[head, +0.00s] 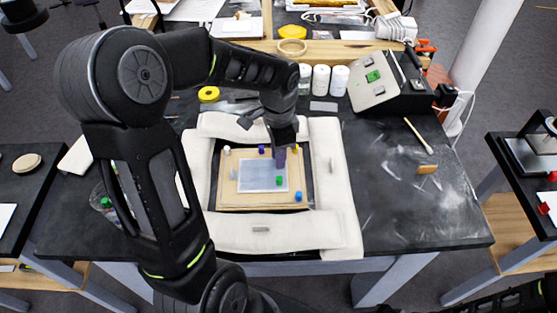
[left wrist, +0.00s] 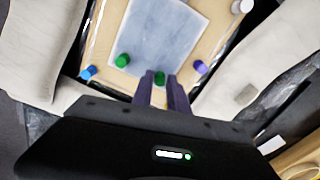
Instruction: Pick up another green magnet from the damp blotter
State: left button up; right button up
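The damp blotter (head: 262,177) is a blue-grey sheet on a tan board. One green magnet (head: 279,181) sits near its lower right corner, and it also shows in the left wrist view (left wrist: 123,60). A second green magnet (left wrist: 160,78) is at the blotter's edge, between my left fingertips; my gripper hides it in the head view. My left gripper (head: 280,162) points down over the blotter's upper right. In the left wrist view its purple fingers (left wrist: 161,88) stand apart on either side of that magnet; firm contact is not visible. My right gripper is out of view.
Blue (head: 298,197), purple (head: 261,149) and white (head: 227,149) magnets stand around the blotter. Pale padded bolsters (head: 327,170) frame the board. White jars (head: 321,79) and a sloped panel with a green piece (head: 374,77) stand behind. The table's right side is mostly clear.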

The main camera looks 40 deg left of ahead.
pick_arm(q)
grip_shut()
dwell(0.3)
notch_tip(320, 180, up, 10)
jog(key=shift+b, duration=0.45)
dwell(0.6)
